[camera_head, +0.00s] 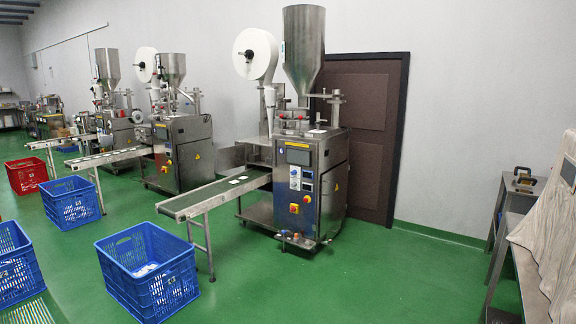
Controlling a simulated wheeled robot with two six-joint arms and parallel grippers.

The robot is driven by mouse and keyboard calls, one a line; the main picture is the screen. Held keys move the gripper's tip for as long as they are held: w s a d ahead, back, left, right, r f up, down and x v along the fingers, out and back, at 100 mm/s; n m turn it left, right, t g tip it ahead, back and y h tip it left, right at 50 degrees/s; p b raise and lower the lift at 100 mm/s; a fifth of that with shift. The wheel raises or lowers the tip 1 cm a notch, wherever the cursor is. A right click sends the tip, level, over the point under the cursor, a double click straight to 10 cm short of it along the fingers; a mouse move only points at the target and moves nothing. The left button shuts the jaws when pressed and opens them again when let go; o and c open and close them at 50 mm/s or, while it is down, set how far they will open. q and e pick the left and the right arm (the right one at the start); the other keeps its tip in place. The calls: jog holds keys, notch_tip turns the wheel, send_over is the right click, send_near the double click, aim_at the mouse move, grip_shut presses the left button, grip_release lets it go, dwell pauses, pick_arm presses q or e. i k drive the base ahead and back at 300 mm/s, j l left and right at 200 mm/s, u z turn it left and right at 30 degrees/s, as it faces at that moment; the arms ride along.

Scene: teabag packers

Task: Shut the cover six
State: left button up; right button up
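No part marked as cover six can be made out. The nearest packing machine (312,185) stands in front of a dark brown door, with a steel hopper (303,50) on top and a white roll (255,54) at its left. Its front panel has a small screen and an orange knob. A second packing machine (188,150) and a third packing machine (118,130) stand farther left along the wall. Whether any cover on them is open or shut cannot be told at this distance. Neither of my grippers is in view.
A conveyor (205,197) runs left from the nearest machine to a blue crate (148,272). Another blue crate (70,203) and a red crate (26,175) stand farther left. A table with a pale cloth (548,240) is at the right. The green floor (350,285) in front is clear.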

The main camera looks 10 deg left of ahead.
aim_at(229, 157)
jog(key=u, duration=0.45)
jog(key=i+u, duration=0.15)
jog(key=u, duration=0.7)
jog(key=i+l+u, duration=0.1)
jog(key=u, duration=0.3)
jog(key=l+u, duration=0.15)
jog(key=u, duration=0.3)
jog(key=i+l+u, duration=0.1)
jog(key=u, duration=0.3)
jog(key=k+l+u, duration=0.1)
jog(key=l+u, duration=0.35)
jog(key=l, duration=0.7)
jog(key=l+u, duration=0.15)
jog(key=l, duration=0.5)
jog(key=l+u, duration=0.15)
jog(key=l, duration=0.5)
jog(key=l+u, duration=0.15)
jog(key=l, duration=0.45)
jog(key=k+l+u, duration=0.15)
jog(key=l, duration=0.5)
jog(key=l+u, duration=0.15)
jog(key=l, duration=0.5)
jog(key=l+u, duration=0.3)
jog(key=l, duration=0.6)
jog(key=l+u, duration=0.35)
jog(key=l, duration=0.55)
jog(key=l+z, duration=0.7)
jog(key=i+l+z, duration=0.15)
jog(key=z, duration=1.9)
